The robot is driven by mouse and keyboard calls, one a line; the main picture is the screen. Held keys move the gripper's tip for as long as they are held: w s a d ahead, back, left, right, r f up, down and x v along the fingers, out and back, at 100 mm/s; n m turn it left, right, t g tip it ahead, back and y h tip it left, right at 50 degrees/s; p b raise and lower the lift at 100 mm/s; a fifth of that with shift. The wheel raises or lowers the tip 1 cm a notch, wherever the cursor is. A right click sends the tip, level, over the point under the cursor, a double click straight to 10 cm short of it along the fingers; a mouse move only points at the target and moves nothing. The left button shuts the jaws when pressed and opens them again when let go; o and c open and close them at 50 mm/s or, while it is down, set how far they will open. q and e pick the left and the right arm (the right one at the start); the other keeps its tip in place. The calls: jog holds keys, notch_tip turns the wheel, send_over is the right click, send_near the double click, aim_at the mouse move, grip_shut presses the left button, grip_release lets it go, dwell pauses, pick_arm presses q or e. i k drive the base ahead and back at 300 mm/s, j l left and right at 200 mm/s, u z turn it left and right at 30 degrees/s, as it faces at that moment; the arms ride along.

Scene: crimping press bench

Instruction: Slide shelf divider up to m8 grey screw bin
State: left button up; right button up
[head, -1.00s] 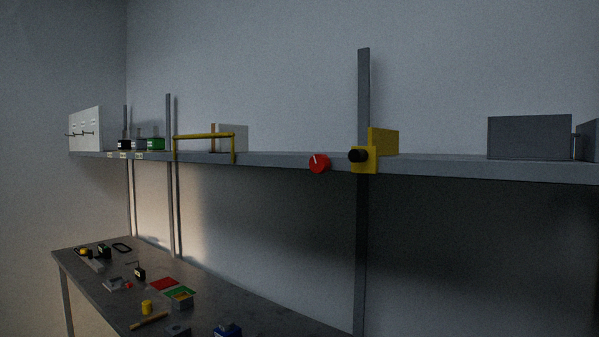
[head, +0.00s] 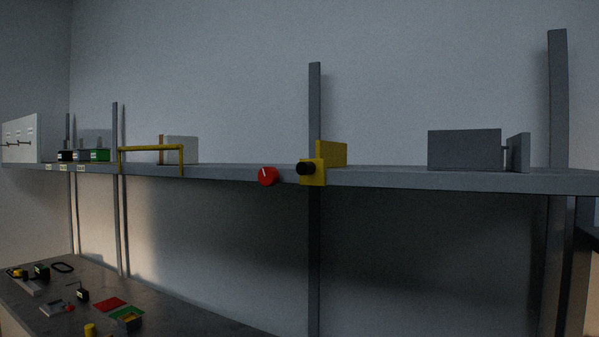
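A row of small bins stands at the left of the shelf: a black bin (head: 66,155), a grey bin (head: 82,156) and a green bin (head: 98,155). The grey one matches the task's screw bin, but its marking is too small to read. To their right, a pale upright plate with an orange-brown edge (head: 180,150) stands on the shelf, apart from the bins. It may be the shelf divider; I cannot tell for sure. A yellow bar frame (head: 151,148) stands at the front edge, between bins and plate. Neither gripper is in view.
The long grey shelf (head: 380,176) carries a red knob (head: 268,176), a yellow block with black knob (head: 313,172) and grey boxes (head: 464,150). A white board (head: 20,138) stands far left. The bench (head: 170,318) below holds several small items, including a red mat (head: 110,304).

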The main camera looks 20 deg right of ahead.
aim_at(328, 155)
jog(key=z, duration=1.05)
